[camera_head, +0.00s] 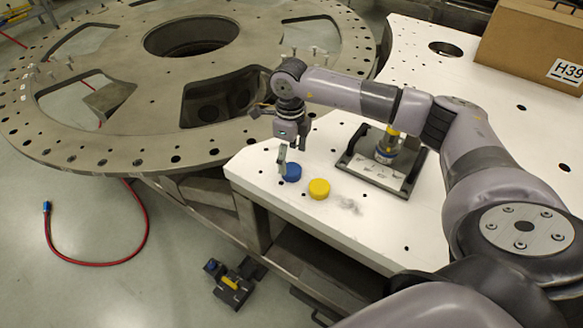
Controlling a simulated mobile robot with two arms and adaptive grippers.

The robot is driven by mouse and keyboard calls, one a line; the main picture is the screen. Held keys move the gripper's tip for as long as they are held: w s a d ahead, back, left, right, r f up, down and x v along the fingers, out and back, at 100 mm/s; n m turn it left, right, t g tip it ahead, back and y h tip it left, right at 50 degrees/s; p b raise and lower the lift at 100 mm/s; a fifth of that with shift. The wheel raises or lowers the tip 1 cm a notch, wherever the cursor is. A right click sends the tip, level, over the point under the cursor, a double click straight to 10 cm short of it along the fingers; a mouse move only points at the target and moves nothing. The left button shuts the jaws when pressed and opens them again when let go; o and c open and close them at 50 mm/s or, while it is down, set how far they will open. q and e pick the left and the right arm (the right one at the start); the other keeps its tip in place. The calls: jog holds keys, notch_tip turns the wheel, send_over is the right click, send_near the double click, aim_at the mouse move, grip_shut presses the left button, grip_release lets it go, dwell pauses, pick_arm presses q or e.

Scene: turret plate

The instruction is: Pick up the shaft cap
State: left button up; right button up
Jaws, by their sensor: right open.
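Two round caps lie on the white table top (260,165), one blue (292,172) and one yellow (319,189). I cannot tell from the picture which of them is the shaft cap. My right gripper (291,155) points down over the table's left corner. It is open, with one finger beside the blue cap's left edge and the other behind it, higher in the picture. I cannot tell whether a finger touches the blue cap. The yellow cap is apart, to the lower right of the blue one. My left gripper is not in view.
A dark fixture plate with handles (380,178) holds an upright metal and yellow part (389,143). The large grey turret plate (110,150) with bolts is at left. A cardboard box (535,40) stands at back right. A red hose (140,225) lies on the floor.

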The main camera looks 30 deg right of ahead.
aim_at(291, 169)
jog(key=f, duration=0.1)
jog(key=f+p, duration=0.2)
jog(key=f, duration=0.1)
jog(key=shift+s+d+f, duration=0.1)
jog(key=shift+s, duration=0.15)
jog(key=shift+f, duration=0.25)
jog(key=shift+c, duration=0.5)
jog(key=c, duration=0.9)
